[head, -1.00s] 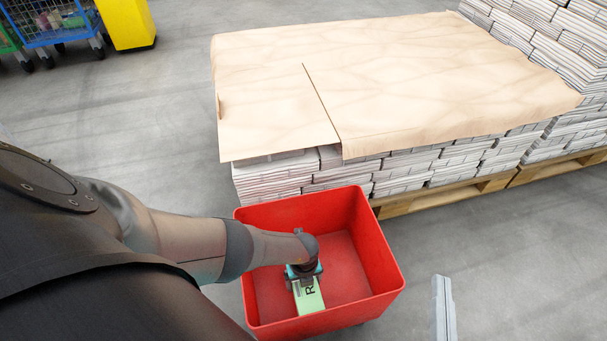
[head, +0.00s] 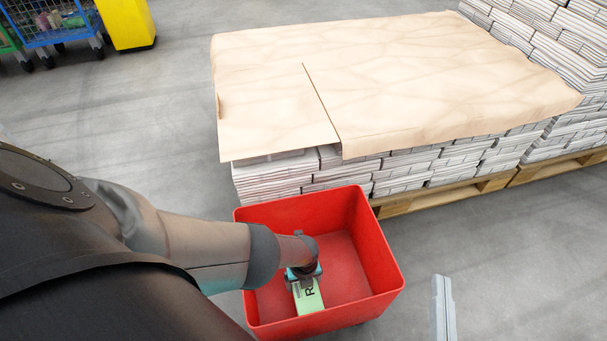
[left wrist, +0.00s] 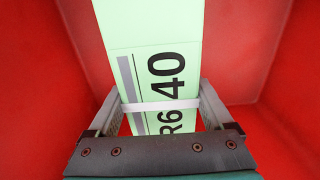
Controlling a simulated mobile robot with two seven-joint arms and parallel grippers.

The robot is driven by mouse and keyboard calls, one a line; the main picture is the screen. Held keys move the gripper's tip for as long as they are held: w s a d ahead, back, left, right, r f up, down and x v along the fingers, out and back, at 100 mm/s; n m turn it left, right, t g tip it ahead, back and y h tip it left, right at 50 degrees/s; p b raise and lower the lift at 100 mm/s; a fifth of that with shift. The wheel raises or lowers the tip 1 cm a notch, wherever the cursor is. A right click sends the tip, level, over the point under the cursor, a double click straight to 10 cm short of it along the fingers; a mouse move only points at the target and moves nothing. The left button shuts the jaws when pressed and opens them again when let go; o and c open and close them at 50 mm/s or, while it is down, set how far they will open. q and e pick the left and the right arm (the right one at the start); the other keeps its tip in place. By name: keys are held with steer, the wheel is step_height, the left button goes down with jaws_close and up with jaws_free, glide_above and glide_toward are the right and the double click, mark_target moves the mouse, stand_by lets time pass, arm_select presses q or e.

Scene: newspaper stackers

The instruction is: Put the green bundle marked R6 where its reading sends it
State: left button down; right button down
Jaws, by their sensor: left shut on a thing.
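The green bundle (head: 308,297) is inside the red bin (head: 376,240). In the left wrist view the bundle (left wrist: 152,40) shows black print "R6" and "40", a grey stripe and a white strap. My left gripper (head: 302,272) reaches down into the bin and is shut on the bundle, one finger on each side. I cannot tell whether the bundle touches the bin floor.
A pallet (head: 440,196) with newspaper stacks (head: 275,178) under brown sheets (head: 400,75) stands just behind the bin. Taller stacks (head: 550,40) rise at the right. A yellow container (head: 127,22) and a blue cart (head: 55,25) stand at the far left. Grey floor is clear between.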

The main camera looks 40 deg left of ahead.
arm_select(q)
jaws_free()
steer(key=shift+r, duration=0.4)
